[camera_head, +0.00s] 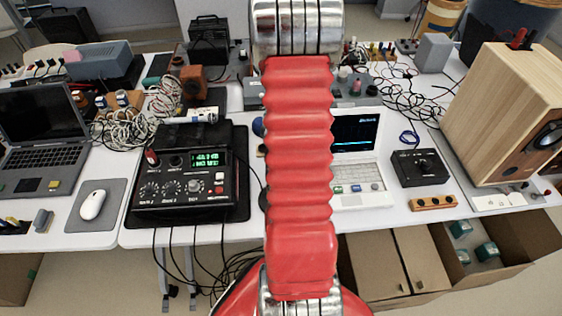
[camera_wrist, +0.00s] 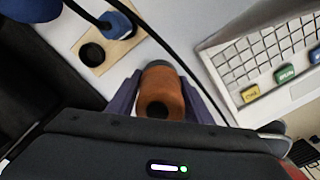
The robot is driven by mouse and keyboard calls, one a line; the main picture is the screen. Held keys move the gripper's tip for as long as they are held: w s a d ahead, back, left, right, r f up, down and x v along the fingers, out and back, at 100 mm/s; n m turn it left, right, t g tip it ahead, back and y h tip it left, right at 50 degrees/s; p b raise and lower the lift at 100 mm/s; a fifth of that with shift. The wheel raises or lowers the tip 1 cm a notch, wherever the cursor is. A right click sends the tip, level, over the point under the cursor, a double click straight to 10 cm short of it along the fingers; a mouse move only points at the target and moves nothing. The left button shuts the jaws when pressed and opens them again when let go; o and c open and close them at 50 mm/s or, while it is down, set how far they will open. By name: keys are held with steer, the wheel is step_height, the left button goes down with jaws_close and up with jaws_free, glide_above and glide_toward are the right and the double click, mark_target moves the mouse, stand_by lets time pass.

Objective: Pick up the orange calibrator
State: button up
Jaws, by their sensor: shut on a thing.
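The orange calibrator (camera_wrist: 162,90) is a short orange cylinder with a dark round opening, low in the middle of the wrist view. My gripper (camera_wrist: 160,82) has a purple finger on each side of it and is shut on it. The calibrator is over or on the white table; I cannot tell whether it touches the top. In the head view my red arm hides the gripper and the calibrator.
A white laptop (camera_head: 360,170) is right of the gripper; its keyboard (camera_wrist: 262,58) shows in the wrist view. A wooden board (camera_wrist: 108,48) with a hole and a blue-topped item lies ahead. A black cable crosses close by. A black meter (camera_head: 186,180) stands left.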

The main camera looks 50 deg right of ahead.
step_height(320, 180, up, 10)
stand_by(0.7)
stand_by(0.6)
